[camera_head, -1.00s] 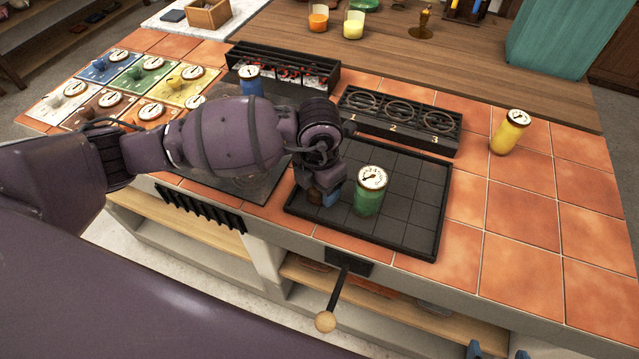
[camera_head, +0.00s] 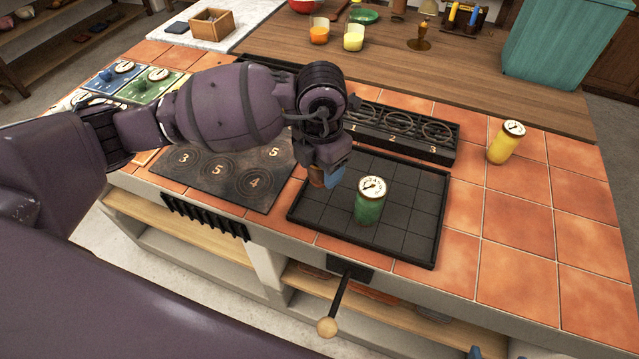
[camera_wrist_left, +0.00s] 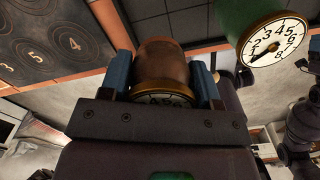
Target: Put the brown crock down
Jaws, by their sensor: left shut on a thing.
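My left gripper (camera_head: 325,176) is shut on the brown crock (camera_head: 316,178), with one blue finger on each side. In the left wrist view the brown crock (camera_wrist_left: 160,64) shows between the fingers, its dial lid toward the camera and mostly hidden. It is at the left part of the black gridded tray (camera_head: 418,240); I cannot tell whether it touches the tray. The green crock (camera_head: 368,208) stands upright on the tray, to the right of the gripper and apart from it. My right gripper (camera_head: 498,354) barely shows at the bottom edge, its blue tips apart.
A dark plate with numbered rings (camera_head: 215,180) lies left of the tray. A black rack numbered 1 to 3 (camera_head: 400,150) stands behind it. A yellow crock (camera_head: 503,146) stands on tiles to the right. A lever (camera_head: 338,300) sticks out in front. The tray's right part is clear.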

